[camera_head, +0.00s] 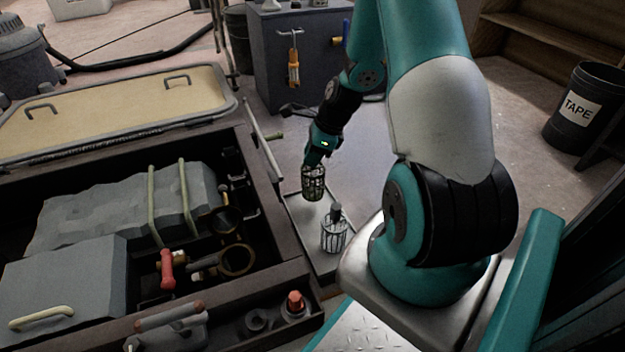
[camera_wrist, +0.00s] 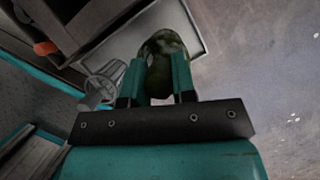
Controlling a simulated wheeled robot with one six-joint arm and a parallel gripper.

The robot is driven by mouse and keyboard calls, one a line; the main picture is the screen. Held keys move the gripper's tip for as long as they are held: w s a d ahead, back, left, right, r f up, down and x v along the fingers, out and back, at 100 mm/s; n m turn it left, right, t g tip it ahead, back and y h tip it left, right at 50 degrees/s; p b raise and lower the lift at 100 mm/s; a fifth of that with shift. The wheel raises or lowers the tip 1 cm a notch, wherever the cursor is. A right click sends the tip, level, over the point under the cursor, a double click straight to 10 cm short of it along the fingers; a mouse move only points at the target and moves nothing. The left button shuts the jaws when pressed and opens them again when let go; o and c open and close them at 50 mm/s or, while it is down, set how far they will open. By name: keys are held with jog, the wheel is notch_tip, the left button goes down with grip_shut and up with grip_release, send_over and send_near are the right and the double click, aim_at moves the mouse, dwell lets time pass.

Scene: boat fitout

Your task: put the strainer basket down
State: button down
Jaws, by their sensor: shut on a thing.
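My gripper (camera_head: 316,158) is shut on a dark, greenish strainer basket (camera_head: 313,184) that hangs below it. In the wrist view the gripper's two teal fingers (camera_wrist: 160,78) are on either side of the strainer basket (camera_wrist: 162,48). The basket is over a pale tray (camera_head: 314,219); I cannot tell whether it touches the tray. A second, lighter wire basket (camera_head: 334,237) stands on the tray nearer to me. It also shows in the wrist view (camera_wrist: 105,78), left of the fingers.
An open hatch (camera_head: 268,210) with pipes, a red-handled valve (camera_head: 167,268) and grey blocks lies left of the tray. A grey cabinet (camera_head: 270,70) stands behind. A black TAPE bin (camera_head: 584,110) is at the right.

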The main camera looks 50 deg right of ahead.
aim_at(312, 169)
notch_tip(312, 169, down, 5)
jog(key=b, duration=0.3)
jog(key=shift+r, duration=0.1)
jog(key=c, duration=0.9)
grip_release()
jog(key=shift+c, duration=0.2)
